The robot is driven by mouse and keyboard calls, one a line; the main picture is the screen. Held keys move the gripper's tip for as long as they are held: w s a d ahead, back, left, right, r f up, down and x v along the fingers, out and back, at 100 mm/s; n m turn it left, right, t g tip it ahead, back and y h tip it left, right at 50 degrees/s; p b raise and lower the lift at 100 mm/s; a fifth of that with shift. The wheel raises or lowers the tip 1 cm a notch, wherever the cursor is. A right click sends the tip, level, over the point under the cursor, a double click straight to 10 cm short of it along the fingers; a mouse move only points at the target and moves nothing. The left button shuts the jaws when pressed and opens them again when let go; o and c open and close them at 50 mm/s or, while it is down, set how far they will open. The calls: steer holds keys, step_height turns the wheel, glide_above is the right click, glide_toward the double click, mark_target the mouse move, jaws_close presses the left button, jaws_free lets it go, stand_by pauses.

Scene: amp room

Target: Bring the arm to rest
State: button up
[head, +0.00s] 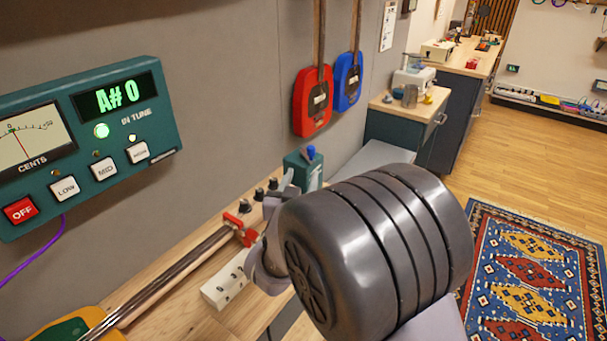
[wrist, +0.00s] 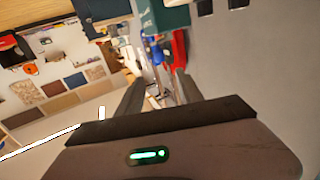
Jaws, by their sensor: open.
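My arm reaches over the wooden bench (head: 180,305) in the head view, its large grey joint in the foreground. My gripper (wrist: 158,84) shows in the wrist view with its two dark fingers apart and nothing seen between them. In the head view the joint hides most of the gripper.
A green tuner (head: 85,140) on the left wall reads A# 0, "IN TUNE". A stringed neck (head: 165,280) lies along the bench beside a white block (head: 225,285). Red (head: 313,100) and blue (head: 347,82) instruments hang on the wall. A patterned rug (head: 535,270) covers open floor at right.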

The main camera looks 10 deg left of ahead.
steer(key=s+d+r+m+g+y, duration=0.1)
steer(key=s+d+r+g, duration=0.15)
steer(key=d, duration=0.35)
steer(key=s+d+r+m+g+y, duration=0.1)
steer(key=d+r+g, duration=0.1)
steer(key=d+r, duration=0.25)
steer(key=s+d+f+m+g, duration=0.1)
steer(key=s+d, duration=0.3)
steer(key=s, duration=0.5)
steer(key=s+d+f+m+g, duration=0.1)
steer(key=s+d+g, duration=0.3)
steer(key=s, duration=0.6)
steer(key=s+d+f+g, duration=0.2)
steer(key=s+d, duration=0.4)
steer(key=s, duration=0.4)
steer(key=shift+d+f+m+g+h, duration=0.15)
steer(key=shift+f+m+g+h, duration=0.2)
steer(key=shift+f, duration=0.3)
